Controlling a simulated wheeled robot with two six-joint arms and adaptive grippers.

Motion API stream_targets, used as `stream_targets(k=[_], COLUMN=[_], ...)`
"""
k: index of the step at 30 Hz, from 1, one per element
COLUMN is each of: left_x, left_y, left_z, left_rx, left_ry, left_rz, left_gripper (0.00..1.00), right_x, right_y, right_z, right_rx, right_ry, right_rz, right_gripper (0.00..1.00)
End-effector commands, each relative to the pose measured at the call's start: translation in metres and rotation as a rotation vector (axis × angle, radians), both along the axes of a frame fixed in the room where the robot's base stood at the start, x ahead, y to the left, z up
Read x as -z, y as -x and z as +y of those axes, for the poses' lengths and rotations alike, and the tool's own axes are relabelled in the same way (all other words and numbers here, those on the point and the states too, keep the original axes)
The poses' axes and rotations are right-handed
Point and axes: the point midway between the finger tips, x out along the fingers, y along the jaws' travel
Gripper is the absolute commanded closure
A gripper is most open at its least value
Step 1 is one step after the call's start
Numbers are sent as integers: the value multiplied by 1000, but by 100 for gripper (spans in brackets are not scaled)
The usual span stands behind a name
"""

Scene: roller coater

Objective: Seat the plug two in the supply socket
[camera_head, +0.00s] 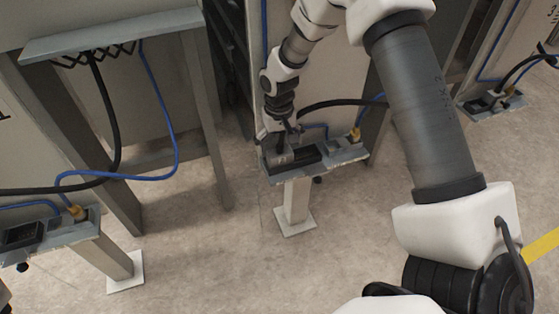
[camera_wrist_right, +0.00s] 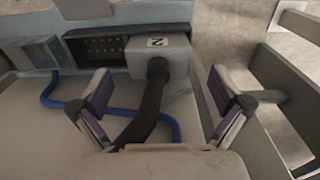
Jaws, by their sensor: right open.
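Plug two is a grey block (camera_wrist_right: 158,59) with a white label, its mark turned sideways, and a thick black cable (camera_wrist_right: 150,108). It sits at the right end of a black multi-pin socket (camera_wrist_right: 100,46) in the right wrist view; how deep it sits I cannot tell. Pins show to its left. In the head view the socket (camera_head: 304,155) is on a grey shelf (camera_head: 318,170). My right gripper (camera_wrist_right: 162,93) is open, its fingers either side of the cable and apart from the plug body. In the head view this gripper (camera_head: 280,137) is above the plug.
A grey box (camera_wrist_right: 36,53) with a blue cable (camera_wrist_right: 100,108) stands beside the socket. A yellow connector (camera_head: 355,134) is at the shelf's right. A similar shelf (camera_head: 75,230) stands at left, another (camera_head: 492,106) at far right. Open floor (camera_head: 220,265) lies in front.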

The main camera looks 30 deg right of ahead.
Motion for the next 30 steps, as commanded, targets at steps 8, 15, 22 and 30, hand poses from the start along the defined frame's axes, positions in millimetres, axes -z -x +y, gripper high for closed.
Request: stream_targets(k=[8, 15, 22, 30], left_x=[10, 10, 10, 8], left_y=[0, 0, 0, 0], left_z=[0, 0, 0, 0], left_rx=[0, 0, 0, 0], left_ry=[0, 0, 0, 0], left_rz=[0, 0, 0, 0], left_gripper=[60, 60, 60, 60], right_x=[37, 37, 37, 32], right_y=[1, 1, 1, 1], right_z=[-2, -2, -2, -2], right_rx=[0, 0, 0, 0], right_ry=[1, 1, 1, 1], right_rz=[1, 1, 2, 2], right_gripper=[0, 39, 75, 75])
